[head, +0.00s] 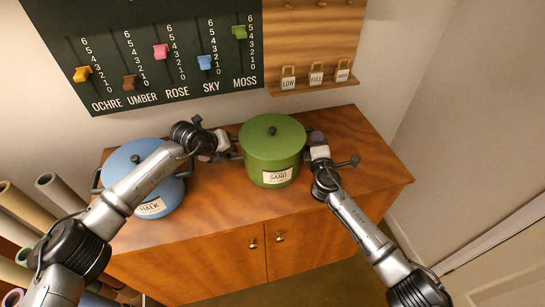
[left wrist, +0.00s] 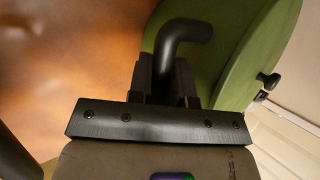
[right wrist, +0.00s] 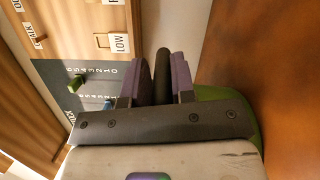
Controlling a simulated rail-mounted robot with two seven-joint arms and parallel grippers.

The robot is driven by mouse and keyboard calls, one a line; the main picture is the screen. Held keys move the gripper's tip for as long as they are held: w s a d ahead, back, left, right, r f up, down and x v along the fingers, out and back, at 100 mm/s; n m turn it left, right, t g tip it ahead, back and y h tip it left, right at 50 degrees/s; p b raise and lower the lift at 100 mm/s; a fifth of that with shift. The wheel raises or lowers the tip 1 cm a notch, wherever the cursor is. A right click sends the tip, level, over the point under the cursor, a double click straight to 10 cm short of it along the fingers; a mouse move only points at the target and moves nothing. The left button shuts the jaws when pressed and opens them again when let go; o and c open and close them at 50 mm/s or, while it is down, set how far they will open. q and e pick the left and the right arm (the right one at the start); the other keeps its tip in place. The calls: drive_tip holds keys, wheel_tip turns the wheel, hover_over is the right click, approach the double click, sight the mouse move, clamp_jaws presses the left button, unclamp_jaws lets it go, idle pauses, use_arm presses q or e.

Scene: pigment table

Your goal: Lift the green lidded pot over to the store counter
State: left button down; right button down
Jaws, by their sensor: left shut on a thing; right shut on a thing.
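The green lidded pot (head: 272,160), labelled SAND, is upright over the wooden cabinet top, right of its middle. I cannot tell whether its base touches the wood. My left gripper (head: 230,146) is shut on its left side handle; the dark bent handle (left wrist: 180,38) shows between the fingers in the left wrist view, beside the green wall. My right gripper (head: 312,142) is at the pot's right side, shut on the other handle; the dark bar (right wrist: 162,72) stands between purple-faced fingers in the right wrist view. The lid (head: 272,134) with its black knob is on.
A blue pot (head: 172,188) labelled CHALK stands left on the cabinet top (head: 222,210), partly behind my left arm. A slider board (head: 130,40) and a wooden tag panel (head: 315,50) hang behind. Rolled tubes (head: 60,192) stand at left. The cabinet's front right top is clear.

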idle(0.7)
use_arm(q)
drive_tip(key=shift+r, duration=0.2)
use_arm(e)
drive_tip(key=shift+r, duration=0.15)
use_arm(q)
drive_tip(key=shift+r, duration=0.15)
use_arm(e)
drive_tip(key=shift+r, duration=0.1)
